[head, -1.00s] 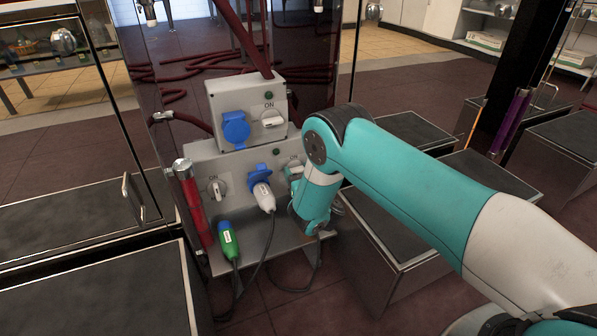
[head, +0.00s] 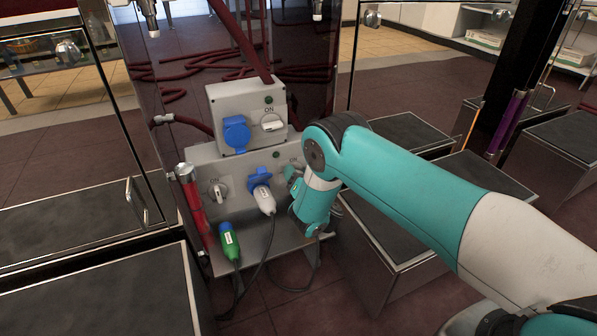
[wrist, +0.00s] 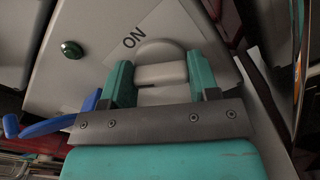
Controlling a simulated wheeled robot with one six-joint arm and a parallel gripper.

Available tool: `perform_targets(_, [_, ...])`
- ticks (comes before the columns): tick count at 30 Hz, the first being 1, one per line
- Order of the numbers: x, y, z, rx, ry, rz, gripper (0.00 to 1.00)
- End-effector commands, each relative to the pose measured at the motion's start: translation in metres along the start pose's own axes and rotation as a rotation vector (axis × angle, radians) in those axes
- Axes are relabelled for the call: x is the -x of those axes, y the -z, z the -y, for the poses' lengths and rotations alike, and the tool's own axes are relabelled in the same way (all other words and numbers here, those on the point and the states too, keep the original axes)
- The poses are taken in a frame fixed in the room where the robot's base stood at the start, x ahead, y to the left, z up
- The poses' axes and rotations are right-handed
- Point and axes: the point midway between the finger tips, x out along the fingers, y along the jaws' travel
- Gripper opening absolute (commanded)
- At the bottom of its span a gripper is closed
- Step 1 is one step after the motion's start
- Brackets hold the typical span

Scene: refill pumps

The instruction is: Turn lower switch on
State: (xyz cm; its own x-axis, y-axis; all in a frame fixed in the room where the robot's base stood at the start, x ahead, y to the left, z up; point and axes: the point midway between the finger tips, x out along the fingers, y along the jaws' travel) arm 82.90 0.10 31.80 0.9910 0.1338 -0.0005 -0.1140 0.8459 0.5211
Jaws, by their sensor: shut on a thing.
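The lower grey panel box (head: 237,190) carries a rotary switch at its right side, under an ON label (wrist: 134,37). In the wrist view the pale switch handle (wrist: 160,73) sits between the two teal fingers of my gripper (wrist: 160,84), which is shut on it. The ON label looks tilted relative to my gripper. In the head view my wrist hides most of this switch, and only a teal finger (head: 290,175) shows there. A dark green lamp (wrist: 72,50) is on the panel beside the switch; I cannot tell whether it is lit.
A second switch (head: 218,188) and a green connector (head: 229,241) are further left. The upper box (head: 250,115) has its own switch (head: 271,122) and blue socket cover (head: 237,132).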

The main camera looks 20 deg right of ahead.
Motion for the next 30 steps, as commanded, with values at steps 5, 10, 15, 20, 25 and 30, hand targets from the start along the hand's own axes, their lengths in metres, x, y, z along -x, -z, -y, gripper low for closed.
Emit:
perform_targets(5, [0.0003,-0.0021,0.0005,-0.165,0.002,0.000,0.32])
perform_targets(10, [0.0001,-0.0025,0.0009,-0.326,0.002,0.001,0.32])
perform_targets(15, [0.0003,-0.0024,0.0017,-0.487,0.002,0.001,0.32])
perform_targets(20, [0.0004,-0.0021,0.0024,-0.630,0.003,0.001,0.32])
perform_targets(25, [0.0002,-0.0019,0.0030,-0.760,0.002,0.002,0.32])
perform_targets(30, [0.0001,-0.0012,0.0036,-0.858,0.002,0.003,0.32])
